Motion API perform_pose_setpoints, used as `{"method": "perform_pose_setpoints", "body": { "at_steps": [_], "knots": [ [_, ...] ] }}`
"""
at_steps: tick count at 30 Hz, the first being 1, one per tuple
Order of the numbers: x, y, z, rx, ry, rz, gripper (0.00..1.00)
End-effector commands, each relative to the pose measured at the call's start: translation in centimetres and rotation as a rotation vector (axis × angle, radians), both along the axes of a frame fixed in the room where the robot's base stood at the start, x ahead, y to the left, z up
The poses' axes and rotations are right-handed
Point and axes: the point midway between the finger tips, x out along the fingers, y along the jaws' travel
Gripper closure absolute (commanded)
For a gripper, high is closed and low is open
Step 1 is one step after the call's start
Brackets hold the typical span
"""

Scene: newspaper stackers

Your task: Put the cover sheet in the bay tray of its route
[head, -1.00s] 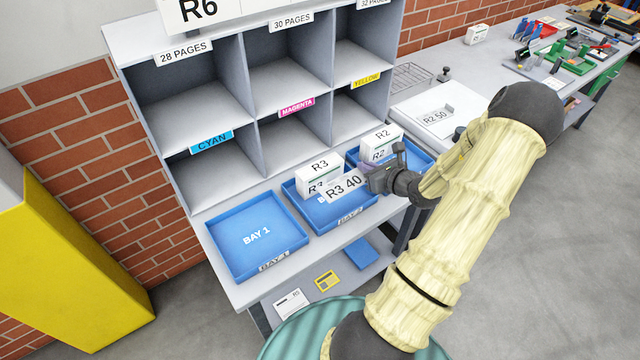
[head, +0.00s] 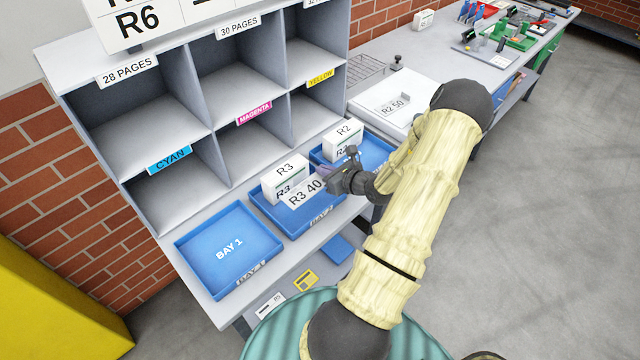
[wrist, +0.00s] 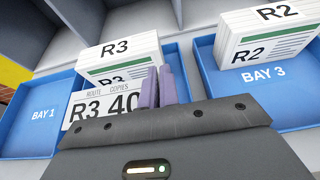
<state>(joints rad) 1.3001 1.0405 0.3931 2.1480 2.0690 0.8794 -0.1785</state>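The cover sheet (head: 304,194), a white card reading R3 40, is in my gripper (head: 325,178). In the wrist view the purple fingers of my gripper (wrist: 157,88) are closed on the right part of the cover sheet (wrist: 100,108). It is held in front of a white R3 bundle (head: 284,170) in the middle blue tray (head: 300,229). Whether the sheet touches the bundle or the tray, I cannot tell. The left tray, BAY 1 (head: 215,258), is empty. The right tray, BAY 3 (wrist: 263,73), holds an R2 bundle (wrist: 262,40).
A grey rack of cubbies (head: 150,120) stands behind the trays. A card reading R2 50 (head: 392,105) lies on a white surface to the right. A low shelf under the trays holds small cards and a blue item (head: 338,248). A yellow cabinet (head: 50,310) is at left.

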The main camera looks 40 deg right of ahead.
Motion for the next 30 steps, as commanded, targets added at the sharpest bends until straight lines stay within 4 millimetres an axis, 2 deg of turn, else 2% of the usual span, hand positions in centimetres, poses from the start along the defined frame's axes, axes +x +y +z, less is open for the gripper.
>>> {"method": "perform_pose_setpoints", "body": {
  "at_steps": [5, 17, 24, 30],
  "knots": [
    [0.1, 0.1, -1.5, 0.001, -0.001, 0.002, 1.00],
    [0.1, 0.2, -2.0, 0.000, -0.001, 0.003, 1.00],
    [0.1, 0.2, -4.8, 0.002, 0.000, 0.002, 1.00],
    [0.1, 0.1, -5.7, -0.002, -0.001, 0.003, 1.00]
  ]
}}
